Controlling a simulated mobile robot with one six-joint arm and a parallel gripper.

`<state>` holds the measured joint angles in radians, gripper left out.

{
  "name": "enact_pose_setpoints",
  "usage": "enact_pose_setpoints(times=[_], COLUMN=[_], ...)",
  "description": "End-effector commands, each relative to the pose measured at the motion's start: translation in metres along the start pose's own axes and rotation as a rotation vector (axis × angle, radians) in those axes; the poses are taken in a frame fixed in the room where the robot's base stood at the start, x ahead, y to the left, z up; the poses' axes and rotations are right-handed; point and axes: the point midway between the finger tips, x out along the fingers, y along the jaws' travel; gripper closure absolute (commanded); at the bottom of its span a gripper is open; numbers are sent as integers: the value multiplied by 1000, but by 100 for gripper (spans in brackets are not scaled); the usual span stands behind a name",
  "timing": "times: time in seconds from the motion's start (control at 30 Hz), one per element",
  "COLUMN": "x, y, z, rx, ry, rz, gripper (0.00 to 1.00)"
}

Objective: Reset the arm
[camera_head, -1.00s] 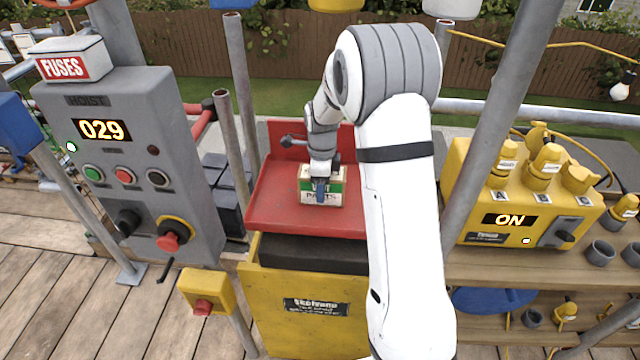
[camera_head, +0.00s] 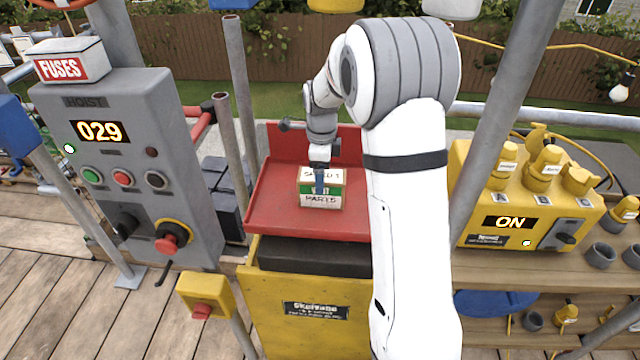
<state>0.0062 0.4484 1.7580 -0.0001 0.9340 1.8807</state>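My white and grey arm reaches over the red tray from the right. My gripper (camera_head: 320,180) points down just above or in front of a small box (camera_head: 322,200) with a green and white label reading "PARTS". The box sits on the red tray (camera_head: 270,215). The fingers show as a narrow blue-grey piece. I cannot tell whether they are apart or closed, or whether they touch the box.
A grey hoist panel (camera_head: 150,100) reading 029 stands at left, with a fuse box (camera_head: 68,60) on top. A yellow unit (camera_head: 520,215) reading ON stands at right. Metal poles (camera_head: 238,110) rise close on both sides of the arm.

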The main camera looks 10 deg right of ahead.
Motion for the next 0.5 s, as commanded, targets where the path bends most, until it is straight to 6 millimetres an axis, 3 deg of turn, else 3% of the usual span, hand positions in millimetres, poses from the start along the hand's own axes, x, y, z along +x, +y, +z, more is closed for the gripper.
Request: enact_pose_setpoints(times=[0.2,0.5], x=[-22,-23], y=[0,0], z=[0,1], rx=[-1,-1], ry=[0,0], rz=[0,1], gripper=[22,22])
